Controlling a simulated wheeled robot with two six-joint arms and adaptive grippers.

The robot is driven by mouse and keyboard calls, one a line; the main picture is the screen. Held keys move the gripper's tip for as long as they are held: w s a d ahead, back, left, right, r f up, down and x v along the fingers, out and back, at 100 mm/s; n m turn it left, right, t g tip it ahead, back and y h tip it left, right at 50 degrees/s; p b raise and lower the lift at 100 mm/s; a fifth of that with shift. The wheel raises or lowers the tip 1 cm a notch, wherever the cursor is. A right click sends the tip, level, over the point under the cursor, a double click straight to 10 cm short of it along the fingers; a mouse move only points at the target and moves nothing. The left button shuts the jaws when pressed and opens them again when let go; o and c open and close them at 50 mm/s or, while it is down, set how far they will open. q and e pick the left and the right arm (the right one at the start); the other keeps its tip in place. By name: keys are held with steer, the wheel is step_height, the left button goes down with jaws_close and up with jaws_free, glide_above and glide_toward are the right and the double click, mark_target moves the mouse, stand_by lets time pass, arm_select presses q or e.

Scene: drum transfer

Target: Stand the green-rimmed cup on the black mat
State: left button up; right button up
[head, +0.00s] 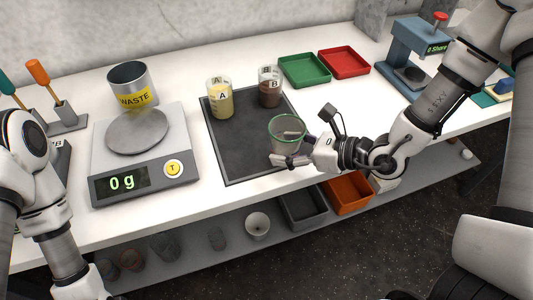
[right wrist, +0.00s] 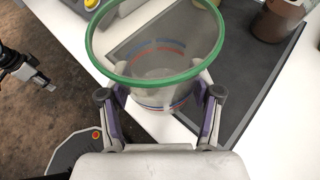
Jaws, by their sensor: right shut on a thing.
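The green-rimmed cup (head: 285,134) is clear and looks empty. My right gripper (head: 290,147) is shut on it and holds it upright over the front right part of the black mat (head: 235,160). In the right wrist view the cup (right wrist: 155,60) stands between the two fingers (right wrist: 163,105), with red and blue bands on its wall. The black mat also shows behind it (right wrist: 240,85). I cannot tell whether the cup's base touches the mat. My left gripper is not in view; only the left arm shows.
Cup A (head: 220,100) with yellow contents and cup B (head: 269,88) with brown contents stand at the mat's back. A scale (head: 170,172) reading 0 g and a waste can (head: 130,82) are to the left. Green (head: 304,71) and red (head: 344,63) trays lie behind.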

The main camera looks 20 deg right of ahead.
steer(key=p, duration=0.2)
glide_above(267, 148)
steer(key=shift+s+f, duration=0.15)
steer(key=shift+f, duration=0.15)
step_height(267, 148, down, 3)
steer(key=shift+d+f+p, duration=0.1)
steer(key=shift+f+p, duration=0.05)
steer(key=shift+p, duration=0.2)
steer(key=shift+w+f, duration=0.25)
steer(key=shift+w, duration=0.05)
steer(key=shift+s+f+b, duration=0.1)
steer(key=shift+b, duration=0.2)
steer(key=o, duration=0.6)
steer(key=shift+o, duration=1.3)
